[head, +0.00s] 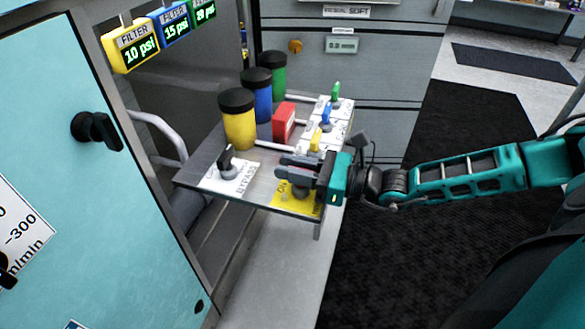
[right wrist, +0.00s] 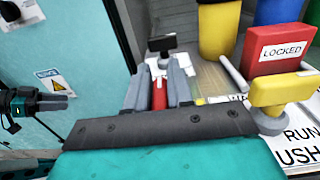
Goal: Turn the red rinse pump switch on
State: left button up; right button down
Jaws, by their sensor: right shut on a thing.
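My right gripper (head: 280,168) reaches in from the right over the front of the grey panel, above a yellow label (head: 298,200). In the right wrist view its two grey fingers (right wrist: 158,88) are closed around a narrow red part (right wrist: 159,96), which looks like the red switch's handle. In the head view the fingers hide most of this switch, and its turn angle cannot be read. What looks like my left gripper (right wrist: 50,103) shows at the left edge of the right wrist view, away from the panel; its jaw state is unclear.
A black-handled switch (head: 227,166) on a white BYPASS label stands just left of the fingers. A red LOCKED box (head: 283,121), yellow valve handle (right wrist: 282,92) and yellow canister (head: 238,122) stand behind. A teal cabinet door (head: 70,190) is at left.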

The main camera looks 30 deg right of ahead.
jog(key=c, duration=1.1)
grip_release()
jog(key=p+v, duration=0.1)
jog(key=v, duration=1.2)
